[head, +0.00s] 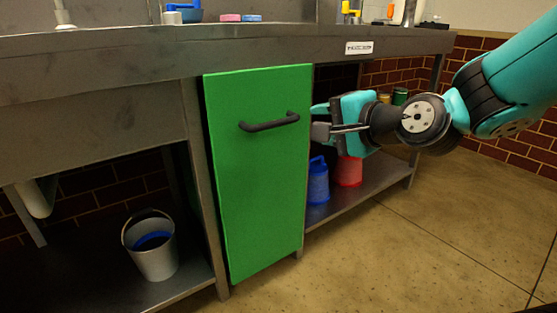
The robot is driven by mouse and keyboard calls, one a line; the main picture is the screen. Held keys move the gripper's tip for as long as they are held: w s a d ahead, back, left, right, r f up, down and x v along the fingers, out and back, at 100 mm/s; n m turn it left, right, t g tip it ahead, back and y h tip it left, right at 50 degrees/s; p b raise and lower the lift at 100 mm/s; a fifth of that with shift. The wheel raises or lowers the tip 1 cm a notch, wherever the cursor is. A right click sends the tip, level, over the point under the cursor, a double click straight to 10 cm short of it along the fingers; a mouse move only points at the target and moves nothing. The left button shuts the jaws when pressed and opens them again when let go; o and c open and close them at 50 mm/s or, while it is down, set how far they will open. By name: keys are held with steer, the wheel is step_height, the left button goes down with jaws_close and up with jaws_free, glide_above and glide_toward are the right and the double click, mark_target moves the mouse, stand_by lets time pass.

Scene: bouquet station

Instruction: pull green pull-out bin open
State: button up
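The green pull-out bin (255,190) stands under the metal counter, with its flat green front facing me. The front sits about level with the counter frame; I cannot see inside the bin. A dark bar handle (269,122) runs across the upper part of the front. My gripper (319,121) is to the right of the handle at about the same height, near the front's right edge, and points left. Its two fingers are apart with nothing seen between them. It looks apart from the handle.
The metal counter (120,55) runs above, with small items on top. A grey bucket (153,262) stands on the lower left shelf. Blue (318,185) and red (349,172) containers stand on the right shelf, below my gripper. The floor (400,255) in front at right is clear.

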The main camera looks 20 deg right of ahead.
mark_target(280, 123)
steer(key=shift+m+t+h, duration=0.4)
steer(key=shift+m, duration=0.4)
steer(key=p+x, duration=0.3)
steer(key=x, duration=0.3)
steer(key=d+f+p+x, duration=0.1)
steer(key=p+x, duration=0.2)
steer(key=x, duration=0.3)
steer(key=p+x, duration=0.3)
steer(key=x, duration=0.3)
steer(key=shift+w+d+f+p, duration=0.2)
steer(key=shift+d+f+p, duration=0.15)
steer(key=shift+f, duration=0.05)
jaws_close()
